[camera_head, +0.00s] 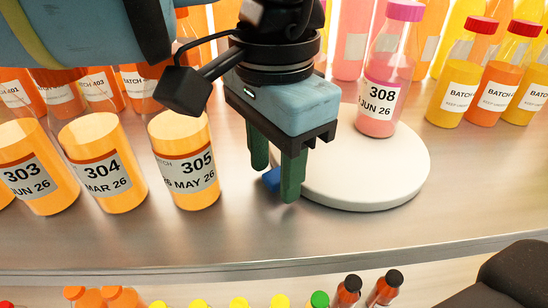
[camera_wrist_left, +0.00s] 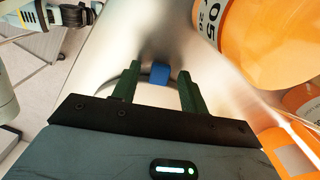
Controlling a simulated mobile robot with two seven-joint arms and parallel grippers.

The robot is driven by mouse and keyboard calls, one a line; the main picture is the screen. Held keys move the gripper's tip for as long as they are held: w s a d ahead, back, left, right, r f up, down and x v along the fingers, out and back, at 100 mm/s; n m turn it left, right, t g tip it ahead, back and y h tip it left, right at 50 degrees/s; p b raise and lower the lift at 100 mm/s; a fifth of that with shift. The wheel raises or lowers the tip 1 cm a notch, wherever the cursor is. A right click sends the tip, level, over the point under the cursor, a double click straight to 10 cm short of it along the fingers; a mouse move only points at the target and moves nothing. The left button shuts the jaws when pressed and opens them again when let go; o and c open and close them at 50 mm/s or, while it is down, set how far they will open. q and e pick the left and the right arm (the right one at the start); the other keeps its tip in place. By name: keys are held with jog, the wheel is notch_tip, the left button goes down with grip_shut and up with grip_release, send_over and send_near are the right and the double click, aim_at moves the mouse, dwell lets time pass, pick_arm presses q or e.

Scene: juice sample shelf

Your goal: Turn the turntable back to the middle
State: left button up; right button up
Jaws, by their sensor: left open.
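The turntable (camera_head: 365,175) is a round white disc on the metal shelf in the head view. One bottle with a pink-red cap, labelled 308 (camera_head: 378,115), stands on it. A small blue tab (camera_head: 271,180) sticks out at the disc's left edge. My left gripper (camera_head: 275,178) points down at this edge with its green fingers apart. In the left wrist view the blue tab (camera_wrist_left: 160,74) shows between the open fingertips (camera_wrist_left: 159,82). I cannot tell whether a finger touches it. The gripper hides part of the disc's left side. My right gripper does not show.
Bottles of orange juice labelled 303 (camera_head: 32,178), 304 (camera_head: 101,170) and 305 (camera_head: 184,165) stand left of the gripper, 305 closest. Several red-capped bottles (camera_head: 497,88) stand at the right. The shelf's front edge (camera_head: 230,268) lies below, with more bottles on a lower level.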

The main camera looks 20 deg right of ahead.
pick_arm(q)
jog(key=shift+c, duration=0.4)
grip_shut()
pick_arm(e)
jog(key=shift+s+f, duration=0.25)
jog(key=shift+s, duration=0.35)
